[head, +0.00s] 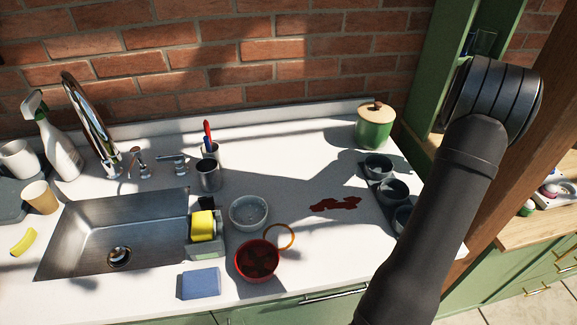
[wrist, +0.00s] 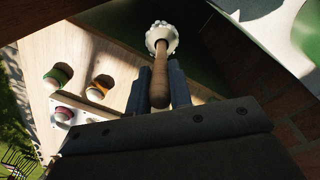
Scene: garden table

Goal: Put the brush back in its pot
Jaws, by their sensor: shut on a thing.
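In the wrist view my gripper (wrist: 161,82) is shut on the wooden handle of the brush (wrist: 158,80). The brush has a round, white bristled head (wrist: 162,38) beyond the fingertips. In the head view only my dark arm shows at the right; the gripper and brush are out of sight there. A grey metal pot (head: 209,175) stands upright behind the sink's right corner. Close behind it a holder (head: 212,151) has red and blue upright items in it. I cannot tell which of these is the brush's pot.
A sink (head: 115,235) with a tap fills the left. A yellow sponge (head: 202,224), a grey bowl (head: 248,212), a red bowl (head: 257,262) and a blue cloth or sponge (head: 200,283) lie nearby. A red stain (head: 336,204) marks the worktop. A green lidded jar (head: 375,128) stands behind.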

